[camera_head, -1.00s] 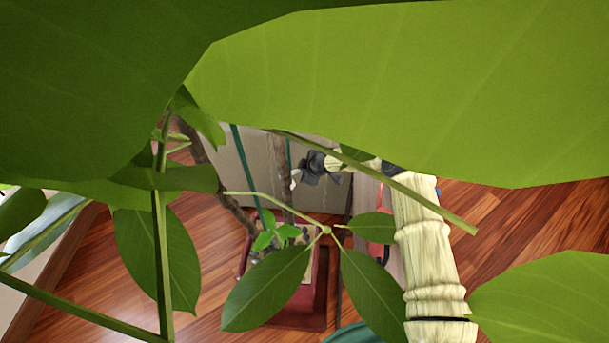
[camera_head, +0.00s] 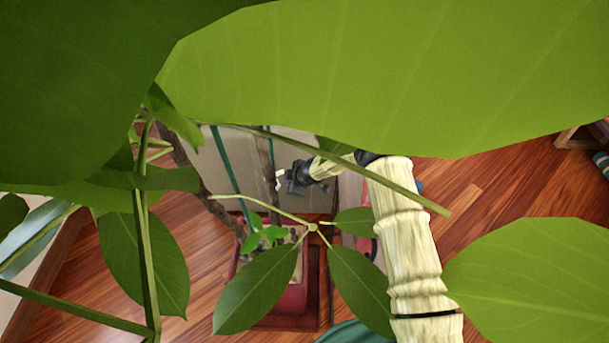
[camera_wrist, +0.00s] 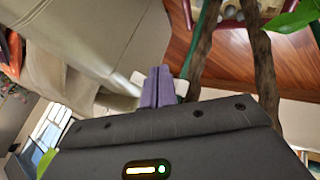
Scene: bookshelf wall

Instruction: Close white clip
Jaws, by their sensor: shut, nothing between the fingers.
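The white clip is mostly hidden. Small white parts (camera_wrist: 182,87) show on both sides of my fingers in the wrist view, next to a green stake. In the head view a small white piece (camera_head: 279,179) shows at the tip of my gripper (camera_head: 287,184), beside a brown plant stem. In the wrist view my gripper (camera_wrist: 157,84) has its two purple-grey fingers together with nothing visible between them. The fingertips overlap the white parts in the picture. I cannot tell whether they touch or whether the clip is open.
Large leaves (camera_head: 400,75) cover much of the head view. Brown stems and a green stake (camera_head: 232,170) rise from a red pot (camera_head: 285,300) on the wooden floor (camera_head: 490,195). A beige surface (camera_wrist: 85,35) lies close to the left of the fingers.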

